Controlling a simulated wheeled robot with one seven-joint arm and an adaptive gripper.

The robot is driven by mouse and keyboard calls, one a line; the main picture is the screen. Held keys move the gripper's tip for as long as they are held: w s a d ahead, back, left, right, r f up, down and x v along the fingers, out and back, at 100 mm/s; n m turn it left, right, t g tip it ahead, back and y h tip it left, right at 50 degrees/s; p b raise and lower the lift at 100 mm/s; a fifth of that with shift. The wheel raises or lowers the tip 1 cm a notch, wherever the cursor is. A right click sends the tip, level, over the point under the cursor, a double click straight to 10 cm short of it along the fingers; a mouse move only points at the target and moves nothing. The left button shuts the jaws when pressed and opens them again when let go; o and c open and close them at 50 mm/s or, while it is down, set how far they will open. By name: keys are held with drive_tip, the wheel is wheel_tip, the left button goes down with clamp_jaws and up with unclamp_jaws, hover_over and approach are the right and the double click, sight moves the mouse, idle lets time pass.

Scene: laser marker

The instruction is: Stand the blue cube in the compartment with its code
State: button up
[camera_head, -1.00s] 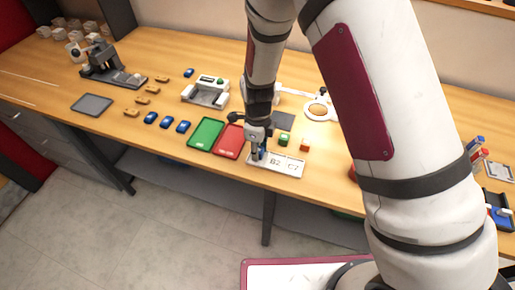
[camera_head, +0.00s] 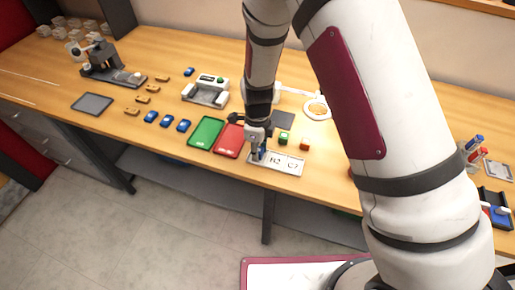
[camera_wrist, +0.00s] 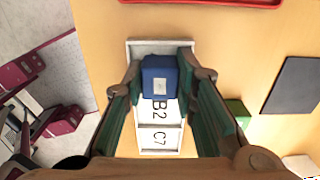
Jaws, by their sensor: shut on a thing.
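The blue cube (camera_wrist: 160,78) is between the fingers of my gripper (camera_wrist: 163,84), which is shut on it. A pale mark shows on its upper face. The white tray (camera_wrist: 160,43) lies below, with compartments labelled B2 and C7 in view. The cube is over the end compartment beyond B2, and that compartment's label is hidden. I cannot tell whether the cube touches the tray floor. In the head view, my gripper (camera_head: 257,154) is at the left end of the tray (camera_head: 276,172), and the cube is mostly hidden by the fingers.
A red tray (camera_head: 229,142) and a green tray (camera_head: 206,133) lie to the left. The table's front edge is close to the white tray.

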drive_tip(key=o, duration=1)
drive_tip(key=shift+r, duration=6)
